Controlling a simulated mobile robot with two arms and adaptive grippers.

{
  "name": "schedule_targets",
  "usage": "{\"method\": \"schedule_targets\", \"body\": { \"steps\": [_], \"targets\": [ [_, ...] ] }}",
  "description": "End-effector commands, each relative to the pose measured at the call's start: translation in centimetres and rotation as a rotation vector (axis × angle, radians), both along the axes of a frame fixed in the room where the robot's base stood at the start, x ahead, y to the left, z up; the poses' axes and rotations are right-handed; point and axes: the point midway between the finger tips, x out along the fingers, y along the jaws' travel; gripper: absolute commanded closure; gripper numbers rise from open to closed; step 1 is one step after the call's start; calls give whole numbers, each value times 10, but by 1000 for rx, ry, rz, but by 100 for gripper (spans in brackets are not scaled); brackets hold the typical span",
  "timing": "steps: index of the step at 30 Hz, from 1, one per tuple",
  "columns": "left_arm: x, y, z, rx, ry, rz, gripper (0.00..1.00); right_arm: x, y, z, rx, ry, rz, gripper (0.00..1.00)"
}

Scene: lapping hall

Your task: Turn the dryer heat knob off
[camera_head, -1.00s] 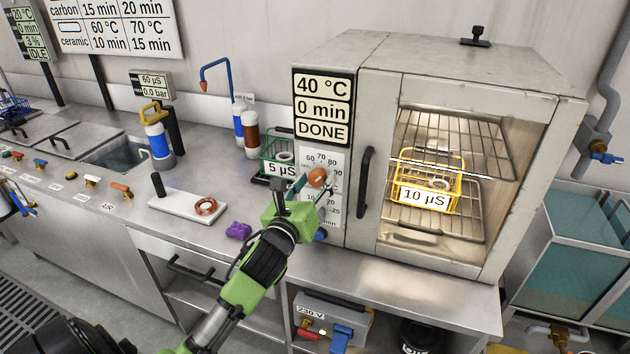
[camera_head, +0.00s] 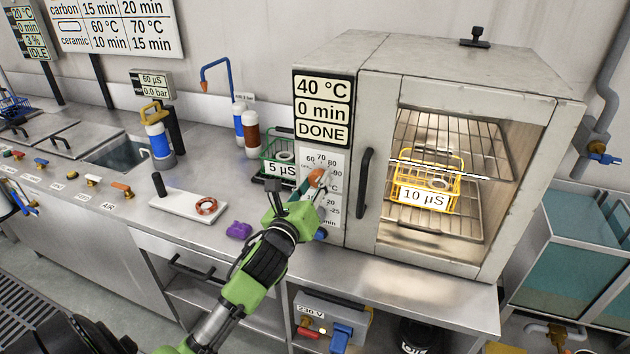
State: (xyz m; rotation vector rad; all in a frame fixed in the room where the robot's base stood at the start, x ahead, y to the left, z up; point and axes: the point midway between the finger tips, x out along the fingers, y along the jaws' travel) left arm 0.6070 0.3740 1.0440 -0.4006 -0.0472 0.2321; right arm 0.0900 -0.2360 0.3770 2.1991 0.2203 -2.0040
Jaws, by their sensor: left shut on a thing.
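The dryer (camera_head: 390,70) stands on the bench at the right, its display (camera_head: 322,108) reading 40 °C, 0 min, DONE. Below the display is a white dial plate with temperature marks around an orange-red heat knob (camera_head: 316,177). My left gripper (camera_head: 314,190) comes up from below and is shut on the knob, in front of the dial. Its fingers hide part of the knob and the scale, so I cannot read the knob's exact setting. My right gripper is not in view.
A yellow basket (camera_head: 424,192) marked 10 µS sits on a rack behind the glass dryer door with its dark handle (camera_head: 365,182). A green basket (camera_head: 272,160) marked 5 µS stands left of the dial. A purple object (camera_head: 239,230) and white plate (camera_head: 190,204) lie on the bench.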

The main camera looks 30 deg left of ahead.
Motion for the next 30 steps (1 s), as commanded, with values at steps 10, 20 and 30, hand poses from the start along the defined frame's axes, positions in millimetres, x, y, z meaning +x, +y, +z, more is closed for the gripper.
{"method": "schedule_targets", "body": {
  "steps": [10,20,30],
  "targets": [
    [0,0,3,-300,-71,1,93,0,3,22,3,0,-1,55],
    [0,0,3,-606,-146,1,93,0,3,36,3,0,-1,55],
    [0,0,3,-921,-223,1,93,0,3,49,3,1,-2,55]
  ]
}}
